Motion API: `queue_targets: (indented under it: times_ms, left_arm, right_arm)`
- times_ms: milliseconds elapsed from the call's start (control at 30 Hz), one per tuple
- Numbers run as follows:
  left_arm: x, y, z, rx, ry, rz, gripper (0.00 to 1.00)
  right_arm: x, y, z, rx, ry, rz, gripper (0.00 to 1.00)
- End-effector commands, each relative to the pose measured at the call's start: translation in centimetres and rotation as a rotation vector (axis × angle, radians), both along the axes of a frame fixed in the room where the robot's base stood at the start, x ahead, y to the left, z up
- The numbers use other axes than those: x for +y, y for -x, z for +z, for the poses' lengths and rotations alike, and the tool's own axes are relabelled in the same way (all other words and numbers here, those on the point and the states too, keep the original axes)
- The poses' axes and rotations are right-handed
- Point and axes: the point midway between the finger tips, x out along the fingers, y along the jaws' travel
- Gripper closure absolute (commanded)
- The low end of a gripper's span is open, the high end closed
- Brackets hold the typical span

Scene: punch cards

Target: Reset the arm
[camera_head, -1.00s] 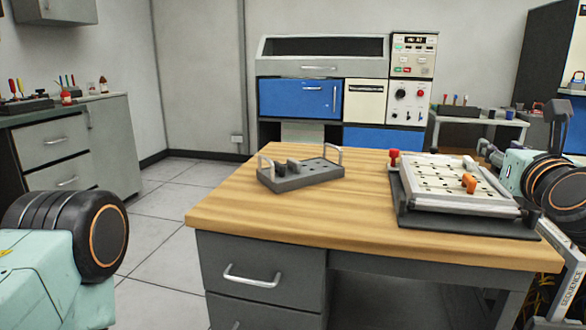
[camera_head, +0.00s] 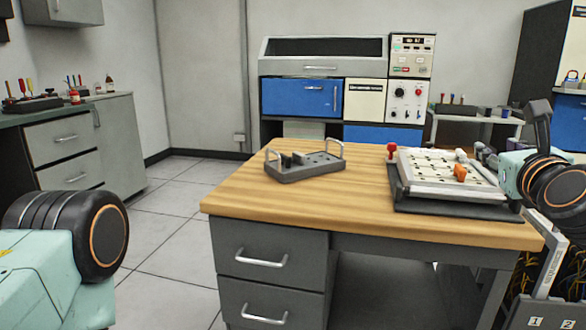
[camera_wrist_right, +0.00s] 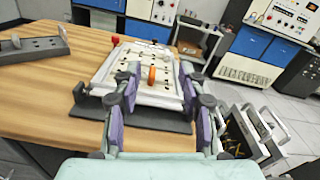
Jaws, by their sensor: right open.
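The wooden table (camera_head: 300,210) also bears a grey tray with handles (camera_head: 305,170) and a red knob (camera_head: 392,150) beside the board. A rack (camera_wrist_right: 250,130) with cables stands right of the table. Open floor (camera_head: 170,240) lies left of it.

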Motion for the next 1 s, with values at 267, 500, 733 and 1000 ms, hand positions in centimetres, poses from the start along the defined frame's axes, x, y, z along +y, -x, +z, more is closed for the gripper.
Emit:
queue_targets:
  times_ms: [267,500,733,1000]
  left_arm:
    - [0.0,0.0,0.0,0.0,0.0,0.0,0.67]
    - [0.0,0.0,0.4,0.0,0.0,0.0,0.67]
    - [0.0,0.0,1.6,0.0,0.0,0.0,0.67]
    - [0.0,0.0,4.2,0.0,0.0,0.0,0.67]
  right_arm:
    - [0.8,0.1,-0.8,0.102,0.335,0.039,0.59]
    - [2.7,0.5,-3.4,0.261,0.837,0.137,0.59]
    - [5.3,1.6,-9.7,0.457,1.371,0.343,0.59]
    - [8.5,6.6,-21.1,0.628,1.995,0.816,0.59]
